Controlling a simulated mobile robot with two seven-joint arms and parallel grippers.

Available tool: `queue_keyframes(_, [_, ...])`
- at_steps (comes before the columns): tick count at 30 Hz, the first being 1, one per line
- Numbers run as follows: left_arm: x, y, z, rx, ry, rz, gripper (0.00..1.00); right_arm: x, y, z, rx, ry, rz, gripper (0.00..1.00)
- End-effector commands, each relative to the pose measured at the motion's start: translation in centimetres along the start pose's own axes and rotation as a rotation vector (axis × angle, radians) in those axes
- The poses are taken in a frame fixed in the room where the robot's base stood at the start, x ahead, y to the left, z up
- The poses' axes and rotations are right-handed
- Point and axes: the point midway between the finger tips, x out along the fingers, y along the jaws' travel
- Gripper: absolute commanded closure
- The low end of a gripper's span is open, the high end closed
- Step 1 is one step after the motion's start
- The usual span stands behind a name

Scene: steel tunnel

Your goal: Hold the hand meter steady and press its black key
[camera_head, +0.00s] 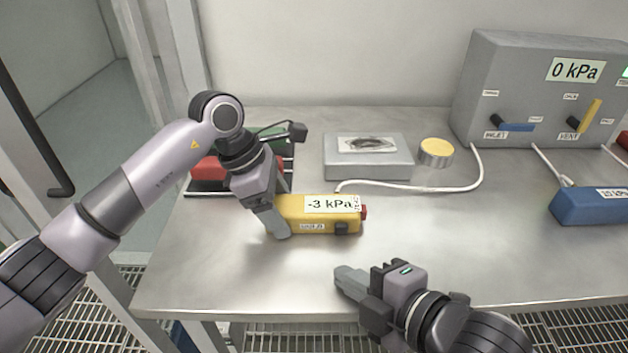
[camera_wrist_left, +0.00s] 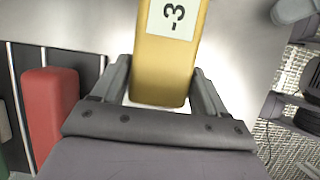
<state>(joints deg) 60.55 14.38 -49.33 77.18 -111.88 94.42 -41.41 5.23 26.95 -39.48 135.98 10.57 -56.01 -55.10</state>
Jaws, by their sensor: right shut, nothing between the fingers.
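The yellow hand meter (camera_head: 290,208) lies on the steel table, its display (camera_head: 330,204) reading -3 kPa. Its black key (camera_head: 342,229) is on the near side, toward the right end, with a red part (camera_head: 364,212) at that end. My left gripper (camera_head: 277,222) is shut on the meter's left end; in the left wrist view its fingers (camera_wrist_left: 160,82) flank the yellow body (camera_wrist_left: 165,65). My right gripper (camera_head: 347,279) is shut and empty, in front of the meter and apart from the key. Its fingers also show in the left wrist view (camera_wrist_left: 293,10).
A grey box (camera_head: 368,165) and a round yellow-topped can (camera_head: 436,152) stand behind the meter. A white hose (camera_head: 430,188) runs to the grey console (camera_head: 500,85), which reads 0 kPa. A blue meter (camera_head: 590,206) lies right. A red block (camera_head: 208,172) is in a tray at left.

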Motion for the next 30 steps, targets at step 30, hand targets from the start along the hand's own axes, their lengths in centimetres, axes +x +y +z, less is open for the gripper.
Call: queue_keyframes(30, [-10.8, 0.1, 0.0, 0.0, 0.001, 0.003, 0.02, 0.0, 0.0, 0.0, 0.0, 0.0, 0.0, 1.0])
